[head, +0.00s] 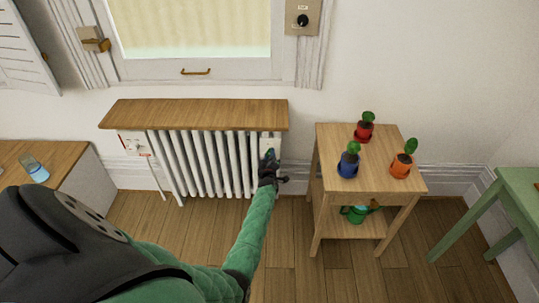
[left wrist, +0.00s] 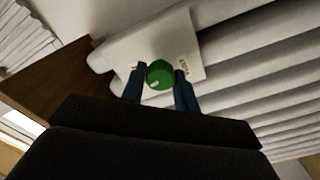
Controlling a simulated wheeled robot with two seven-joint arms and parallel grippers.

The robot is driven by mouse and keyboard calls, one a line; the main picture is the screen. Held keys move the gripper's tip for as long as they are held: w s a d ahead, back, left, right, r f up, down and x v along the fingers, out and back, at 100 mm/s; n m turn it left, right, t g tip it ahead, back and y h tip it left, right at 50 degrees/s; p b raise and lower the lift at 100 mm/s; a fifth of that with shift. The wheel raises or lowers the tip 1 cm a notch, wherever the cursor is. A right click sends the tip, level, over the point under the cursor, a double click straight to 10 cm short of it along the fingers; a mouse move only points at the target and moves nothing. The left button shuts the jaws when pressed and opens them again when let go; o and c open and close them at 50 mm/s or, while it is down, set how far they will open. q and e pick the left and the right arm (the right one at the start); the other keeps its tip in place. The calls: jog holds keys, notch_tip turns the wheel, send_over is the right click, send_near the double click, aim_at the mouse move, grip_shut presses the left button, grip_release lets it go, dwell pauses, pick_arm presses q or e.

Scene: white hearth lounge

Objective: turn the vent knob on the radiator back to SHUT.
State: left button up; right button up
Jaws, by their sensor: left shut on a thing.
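The white ribbed radiator (head: 205,165) stands against the wall under a wooden shelf. Its vent knob (left wrist: 160,74) is a round green knob in front of a white plate (left wrist: 185,45) in the left wrist view. The knob shows a small pale mark at its lower left. Small dark lettering on the plate on either side of the knob is too small to read surely. My left gripper (head: 268,168) is at the radiator's right end, its two dark fingers shut on the knob from both sides. In the head view the gripper hides the knob. My right gripper is not in view.
The wooden shelf (head: 195,115) overhangs the radiator. A wooden stand (head: 335,168) with small potted plants stands close on the right of my left arm. A low cabinet with a glass (head: 34,168) is at the left, a green table (head: 520,185) far right.

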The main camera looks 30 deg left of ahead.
pick_arm(q)
jog(key=shift+f+m, duration=0.1)
jog(key=shift+m, duration=0.7)
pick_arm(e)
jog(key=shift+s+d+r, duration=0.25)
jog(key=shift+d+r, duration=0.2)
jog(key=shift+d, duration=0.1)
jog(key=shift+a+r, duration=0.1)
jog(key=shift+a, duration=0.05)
pick_arm(q)
jog(key=o, duration=1)
jog(key=shift+c, duration=0.2)
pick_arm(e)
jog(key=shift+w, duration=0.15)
pick_arm(q)
jog(key=v, duration=0.8)
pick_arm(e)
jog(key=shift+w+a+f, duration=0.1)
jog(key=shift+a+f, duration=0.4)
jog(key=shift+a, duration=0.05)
pick_arm(q)
jog(key=shift+w, duration=0.1)
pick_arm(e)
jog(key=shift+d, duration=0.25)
